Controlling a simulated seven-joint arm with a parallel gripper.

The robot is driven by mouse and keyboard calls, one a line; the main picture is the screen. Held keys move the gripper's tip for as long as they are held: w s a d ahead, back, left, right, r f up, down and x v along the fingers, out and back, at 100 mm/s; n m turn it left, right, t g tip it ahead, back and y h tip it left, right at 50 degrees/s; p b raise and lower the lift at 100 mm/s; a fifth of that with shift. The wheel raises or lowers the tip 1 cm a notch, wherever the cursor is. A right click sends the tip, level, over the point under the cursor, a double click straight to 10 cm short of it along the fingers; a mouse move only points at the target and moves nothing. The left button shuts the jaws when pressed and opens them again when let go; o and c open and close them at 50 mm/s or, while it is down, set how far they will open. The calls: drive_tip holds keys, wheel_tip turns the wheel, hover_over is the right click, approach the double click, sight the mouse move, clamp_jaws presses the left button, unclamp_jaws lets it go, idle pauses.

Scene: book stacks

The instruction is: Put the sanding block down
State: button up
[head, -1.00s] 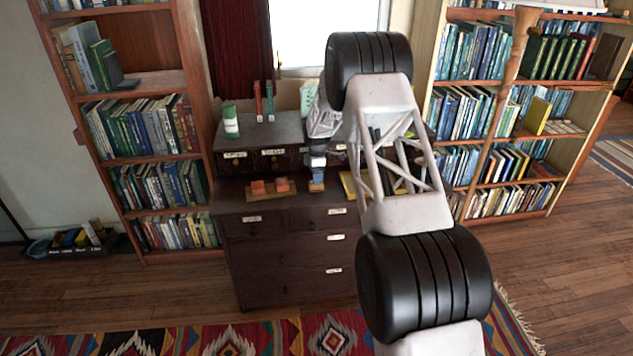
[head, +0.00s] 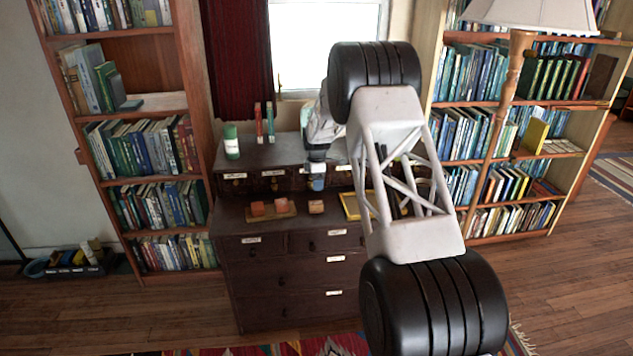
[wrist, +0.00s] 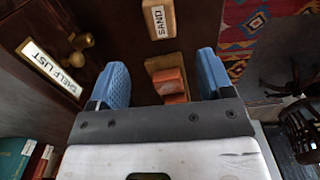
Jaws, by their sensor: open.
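The sanding block (head: 316,207), a small tan-orange block, rests on the dark desk top. In the wrist view a tan block (wrist: 160,18) with a "SAND" label lies beyond the fingertips. My gripper (head: 316,183) is open and empty above the block in the head view, with a gap between them. In the wrist view my gripper (wrist: 158,75) shows two blue fingers spread wide.
A wooden tray (head: 286,214) with two orange blocks is left of the sanding block. A yellow-framed item (head: 347,205) is to its right. The drawer hutch (head: 240,184) rises behind, with a green canister (head: 231,141) on top. Bookcases flank the desk.

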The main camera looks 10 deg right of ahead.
idle(0.3)
drive_tip(key=s+d+r+m+t, duration=0.1)
drive_tip(key=s+r+m, duration=0.3)
drive_tip(key=s+r, duration=1.1)
drive_tip(key=s+d+r+m, duration=0.1)
drive_tip(key=s+r+m, duration=0.4)
drive_tip(key=s+r, duration=0.95)
drive_tip(key=s+r+m+t, duration=0.15)
drive_tip(key=s+m, duration=0.35)
drive_tip(key=s, duration=1.9)
drive_tip(key=s+f+m, duration=0.2)
drive_tip(key=s, duration=0.7)
drive_tip(key=s+f+m, duration=0.2)
drive_tip(key=s, duration=0.8)
drive_tip(key=shift+s+d, duration=0.2)
drive_tip(key=shift+d, duration=0.1)
drive_tip(key=shift+w+r, duration=0.1)
